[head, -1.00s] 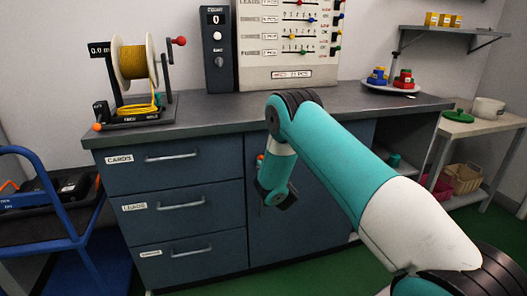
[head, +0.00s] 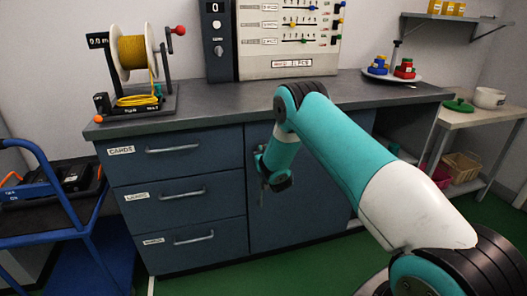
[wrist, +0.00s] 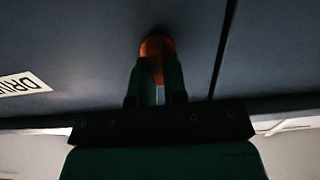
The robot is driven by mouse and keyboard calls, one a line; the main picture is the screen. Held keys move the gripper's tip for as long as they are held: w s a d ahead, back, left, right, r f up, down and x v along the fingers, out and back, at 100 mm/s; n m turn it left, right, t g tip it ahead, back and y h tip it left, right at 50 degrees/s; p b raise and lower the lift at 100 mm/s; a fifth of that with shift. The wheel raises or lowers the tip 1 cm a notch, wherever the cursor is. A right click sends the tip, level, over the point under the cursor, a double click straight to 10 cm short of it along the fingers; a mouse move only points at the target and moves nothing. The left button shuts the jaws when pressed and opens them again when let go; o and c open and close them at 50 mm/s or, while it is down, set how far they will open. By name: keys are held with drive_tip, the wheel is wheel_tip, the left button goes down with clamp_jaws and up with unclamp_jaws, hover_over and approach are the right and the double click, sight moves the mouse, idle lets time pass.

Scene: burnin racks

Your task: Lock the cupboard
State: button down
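The cupboard door (head: 305,190) is dark blue and looks closed, to the right of the drawers. My gripper (head: 262,180) is in front of its left edge, mostly hidden by my arm. In the wrist view the two dark fingers of my gripper (wrist: 158,80) point at the door (wrist: 80,45). An orange knob (wrist: 157,45) on the door shows at the fingertips and partly between them. A gap shows between the fingers; whether they press on the knob is unclear. A white label (wrist: 22,84) on the door appears upside down.
Three labelled drawers (head: 180,197) with bar handles are left of the door. The worktop (head: 215,108) above carries a yellow cable reel (head: 138,60) and a slider panel (head: 290,66). A blue trolley (head: 75,215) stands at left, a side table (head: 470,123) at right.

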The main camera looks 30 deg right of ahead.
drive_tip(key=shift+n, duration=0.3)
drive_tip(key=n+b, duration=0.1)
drive_tip(key=n, duration=0.2)
drive_tip(key=shift+a+f+n, duration=0.1)
drive_tip(key=shift+a+n, duration=0.05)
drive_tip(key=shift+n, duration=0.15)
drive_tip(key=shift+w+a+f+n+p, duration=0.15)
drive_tip(key=shift+n+p, duration=0.15)
drive_tip(key=shift+n, duration=1.95)
drive_tip(key=shift+s+a+f+n+p, duration=0.15)
drive_tip(key=shift+n+p, duration=0.1)
drive_tip(key=shift+n, duration=2.05)
drive_tip(key=shift+w+a+f+n+p, duration=0.15)
drive_tip(key=shift+n+p, duration=0.15)
drive_tip(key=shift+n, duration=1.95)
drive_tip(key=shift+d, duration=0.1)
drive_tip(key=c, duration=1.2)
unclamp_jaws()
drive_tip(key=shift+o, duration=0.2)
